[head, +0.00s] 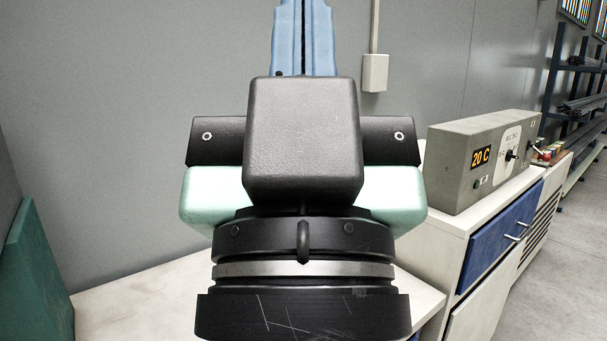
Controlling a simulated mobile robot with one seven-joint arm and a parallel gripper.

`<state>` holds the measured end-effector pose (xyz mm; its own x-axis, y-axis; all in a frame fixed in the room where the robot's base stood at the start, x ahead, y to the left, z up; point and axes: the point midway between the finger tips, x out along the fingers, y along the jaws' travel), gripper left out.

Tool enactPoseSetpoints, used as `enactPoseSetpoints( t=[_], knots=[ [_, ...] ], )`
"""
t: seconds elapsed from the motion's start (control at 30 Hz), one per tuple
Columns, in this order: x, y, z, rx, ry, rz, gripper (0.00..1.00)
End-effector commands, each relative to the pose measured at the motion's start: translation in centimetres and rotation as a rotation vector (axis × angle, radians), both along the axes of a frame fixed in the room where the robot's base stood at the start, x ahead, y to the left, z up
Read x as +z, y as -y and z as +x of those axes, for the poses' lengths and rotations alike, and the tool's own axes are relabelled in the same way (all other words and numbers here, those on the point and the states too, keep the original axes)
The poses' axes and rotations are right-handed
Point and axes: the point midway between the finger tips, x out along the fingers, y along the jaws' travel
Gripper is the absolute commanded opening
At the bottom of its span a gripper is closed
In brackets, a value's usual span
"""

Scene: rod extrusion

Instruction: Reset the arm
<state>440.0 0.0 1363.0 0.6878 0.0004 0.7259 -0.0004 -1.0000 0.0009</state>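My gripper (303,190) fills the middle of the head view, seen from its wrist side. Its black wrist rings, pale green body and black block are close to the camera. A light blue upright part (303,38) with a dark slit shows above the black block and runs out of the top of the picture.
A grey control box (455,165) reading 20 C stands on a white cabinet (490,275) with a blue drawer at right. A pale worktop (150,295) lies low at left, beside a green block (38,270). Dark racks (580,90) stand far right, with open floor in front.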

Motion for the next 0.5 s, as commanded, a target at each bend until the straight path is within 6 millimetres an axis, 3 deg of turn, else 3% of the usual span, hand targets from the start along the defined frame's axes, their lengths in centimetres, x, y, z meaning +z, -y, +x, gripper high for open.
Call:
enactPoseSetpoints(
  t=[0.03,0.1,0.3,0.5],
  knots=[
    [3.4,0.0,0.0,0.000,0.000,0.000,0.00],
    [5.6,0.0,0.0,0.001,0.000,-0.001,0.00],
    [11.7,0.0,0.0,0.001,0.000,-0.001,0.00],
    [15.8,0.0,0.0,0.001,-0.001,0.000,0.00]
  ],
)
